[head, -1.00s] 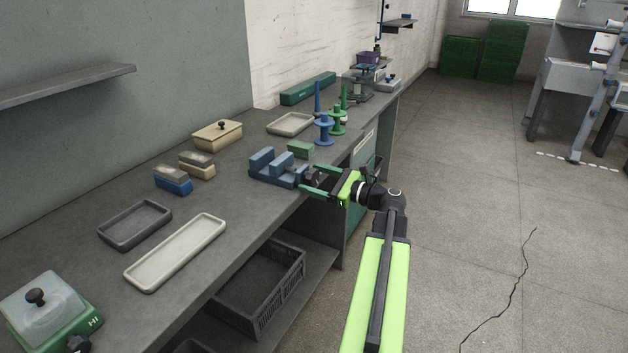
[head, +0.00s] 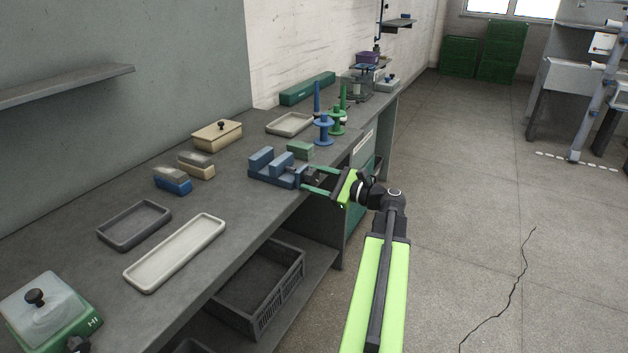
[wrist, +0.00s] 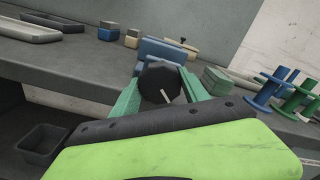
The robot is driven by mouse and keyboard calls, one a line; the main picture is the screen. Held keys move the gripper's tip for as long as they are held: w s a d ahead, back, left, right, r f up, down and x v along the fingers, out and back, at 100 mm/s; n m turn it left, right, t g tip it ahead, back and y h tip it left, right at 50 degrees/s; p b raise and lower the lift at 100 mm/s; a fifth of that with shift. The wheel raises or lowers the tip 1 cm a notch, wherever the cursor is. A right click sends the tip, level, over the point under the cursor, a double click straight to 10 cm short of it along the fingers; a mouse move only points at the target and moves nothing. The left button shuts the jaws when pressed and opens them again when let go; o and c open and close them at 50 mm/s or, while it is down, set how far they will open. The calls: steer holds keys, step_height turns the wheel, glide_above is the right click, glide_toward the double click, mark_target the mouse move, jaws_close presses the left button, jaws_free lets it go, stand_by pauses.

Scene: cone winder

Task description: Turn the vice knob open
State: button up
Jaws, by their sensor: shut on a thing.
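The blue vice (head: 277,170) sits at the front edge of the grey workbench, with a gap showing between its blue jaw blocks. Its dark knob (head: 312,175) faces out over the bench edge. In the wrist view the knob (wrist: 161,84) is a black, many-sided disc with a pale line slanting toward the lower right. My gripper (head: 312,181) reaches the knob from the right. Its green fingers are shut on the knob, one at each side, as the wrist view (wrist: 160,92) also shows. The vice body (wrist: 165,50) is partly hidden behind the knob there.
A green block (head: 300,150) lies just behind the vice. Blue (head: 323,130) and green (head: 337,122) spindles stand farther along the bench. Trays and small boxes lie to the left. A dark crate (head: 259,288) sits on the shelf below. The floor at right is clear.

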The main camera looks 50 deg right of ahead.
steer(key=o, duration=1.4)
